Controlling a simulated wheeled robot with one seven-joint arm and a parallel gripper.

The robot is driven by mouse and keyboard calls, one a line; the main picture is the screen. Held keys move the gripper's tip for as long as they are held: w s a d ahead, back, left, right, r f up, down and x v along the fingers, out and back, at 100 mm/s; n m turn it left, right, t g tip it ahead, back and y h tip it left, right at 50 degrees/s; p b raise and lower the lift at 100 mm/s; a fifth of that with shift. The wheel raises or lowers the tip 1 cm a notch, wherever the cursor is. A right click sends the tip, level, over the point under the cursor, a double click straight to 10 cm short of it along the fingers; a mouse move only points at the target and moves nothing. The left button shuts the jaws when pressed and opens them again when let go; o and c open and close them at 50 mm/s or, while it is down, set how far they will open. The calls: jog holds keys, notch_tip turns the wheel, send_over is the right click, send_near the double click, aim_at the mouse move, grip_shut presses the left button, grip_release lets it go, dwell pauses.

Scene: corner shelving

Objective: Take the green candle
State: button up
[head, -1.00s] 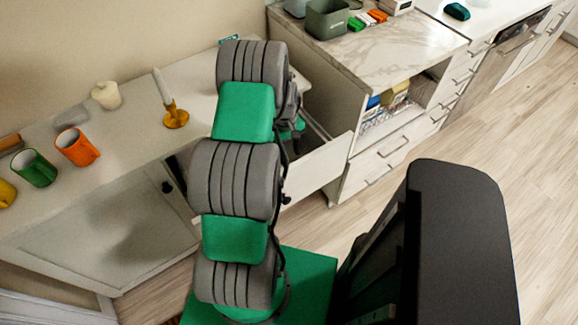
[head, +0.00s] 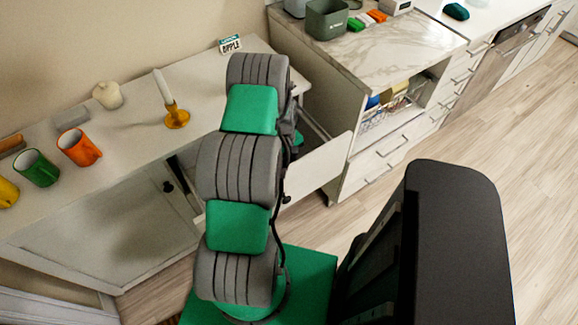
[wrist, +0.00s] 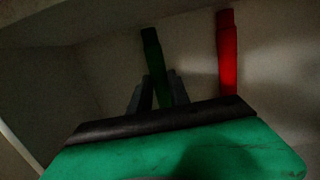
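The green candle (wrist: 152,52) shows in the wrist view as a long dark green stick with a narrower far end. My gripper (wrist: 157,85) has its two grey fingers close along both sides of it, and looks shut on it. The candle's near end is hidden behind my gripper's dark body. In the head view my arm hides the gripper and the candle, and the arm reaches down by the open drawer (head: 322,165).
A red candle (wrist: 227,50) lies to the right in the dim drawer, apart from my fingers. Pale drawer walls are close around. On the counter stand a yellow candle holder with a white candle (head: 176,117), an orange mug (head: 78,148) and a green mug (head: 37,169).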

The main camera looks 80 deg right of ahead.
grip_shut()
dwell(0.7)
